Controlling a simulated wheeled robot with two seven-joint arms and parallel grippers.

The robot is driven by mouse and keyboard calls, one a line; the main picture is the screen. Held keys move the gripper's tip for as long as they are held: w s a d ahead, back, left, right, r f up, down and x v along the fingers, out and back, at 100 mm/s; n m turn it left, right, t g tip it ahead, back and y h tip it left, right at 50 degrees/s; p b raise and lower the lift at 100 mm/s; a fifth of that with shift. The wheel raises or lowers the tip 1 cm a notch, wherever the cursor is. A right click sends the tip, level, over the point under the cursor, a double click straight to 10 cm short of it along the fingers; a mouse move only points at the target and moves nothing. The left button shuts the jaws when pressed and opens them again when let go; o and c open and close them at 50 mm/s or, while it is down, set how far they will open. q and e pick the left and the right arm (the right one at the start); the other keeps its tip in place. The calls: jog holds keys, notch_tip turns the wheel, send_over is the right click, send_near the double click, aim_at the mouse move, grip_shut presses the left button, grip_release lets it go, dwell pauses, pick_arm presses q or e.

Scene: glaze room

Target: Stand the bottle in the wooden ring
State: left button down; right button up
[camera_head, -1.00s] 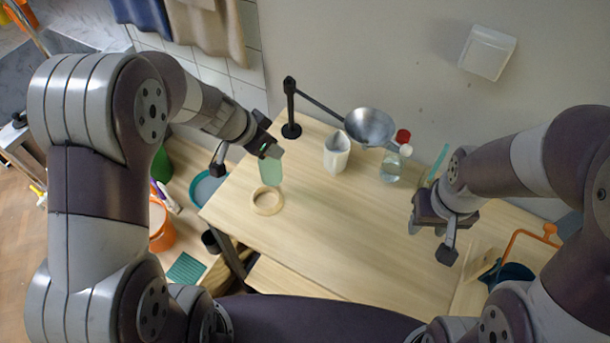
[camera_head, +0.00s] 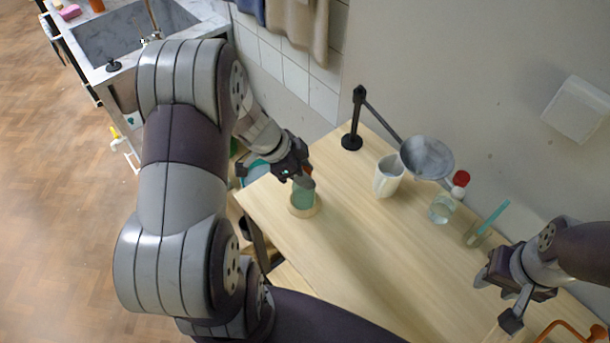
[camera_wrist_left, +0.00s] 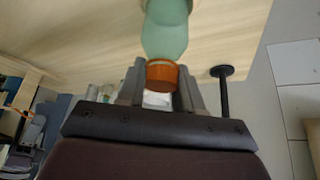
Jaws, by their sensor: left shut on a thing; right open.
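The green bottle (camera_head: 303,194) is upright or nearly so, its lower end at the pale wooden ring (camera_head: 303,211) near the table's left end. The ring's front shows below the bottle; whether the base rests on the table inside it is hidden. My left gripper (camera_head: 303,178) is shut on the bottle's top. In the left wrist view the bottle (camera_wrist_left: 165,35) has an orange cap (camera_wrist_left: 162,74) between the fingers of my left gripper (camera_wrist_left: 160,85). My right gripper (camera_head: 498,282) is open and empty over the table's right part.
A white pitcher (camera_head: 389,176), a grey funnel bowl (camera_head: 427,157) on a black stand (camera_head: 352,140), and a clear bottle with a red cap (camera_head: 442,208) stand along the back. A glass with a teal stick (camera_head: 478,234) is further right. The middle front table (camera_head: 370,250) is clear.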

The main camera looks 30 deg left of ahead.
pick_arm(q)
jog(key=shift+f, duration=0.4)
jog(key=c, duration=1.1)
grip_release()
jog(key=shift+f, duration=0.1)
jog(key=o, duration=0.4)
jog(key=shift+c, duration=0.2)
